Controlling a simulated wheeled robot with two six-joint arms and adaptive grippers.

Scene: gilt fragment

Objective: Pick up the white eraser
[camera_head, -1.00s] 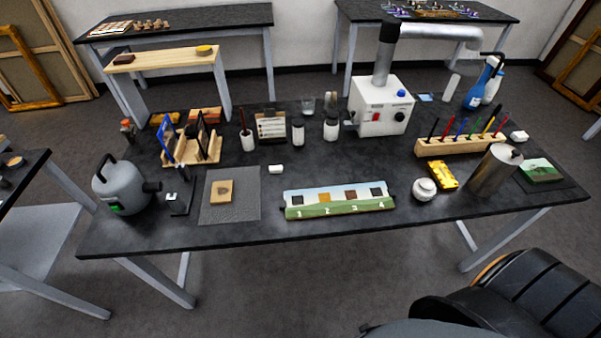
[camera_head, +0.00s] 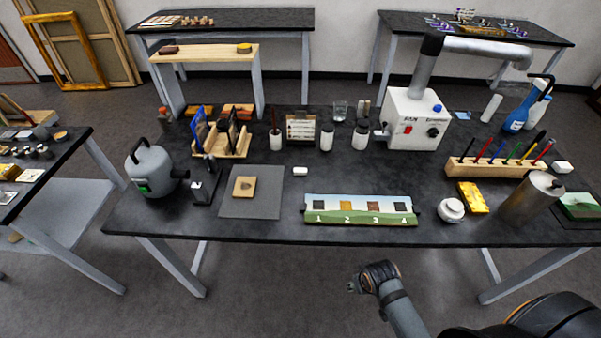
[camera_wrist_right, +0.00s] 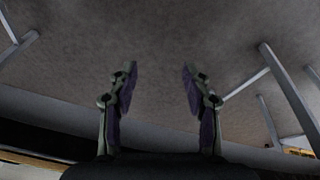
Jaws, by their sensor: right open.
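A small white block (camera_head: 300,171) that looks like an eraser lies on the dark table, just right of the grey mat's far corner. A second small white block (camera_head: 563,167) lies at the table's right side, beyond the wooden pen holder; I cannot tell which is the eraser. My right gripper (camera_head: 354,285) is in front of the table's near edge, well apart from both blocks. In the right wrist view its two fingers (camera_wrist_right: 160,75) are spread with nothing between them. My left gripper is not in view.
A long painted panel (camera_head: 361,220) numbered 1 to 4 lies near the front edge. The grey mat (camera_head: 262,208) carries a small tan piece. A white box with a pipe (camera_head: 413,120), a metal cylinder (camera_head: 528,203) and a grey kettle-like vessel (camera_head: 152,172) stand around.

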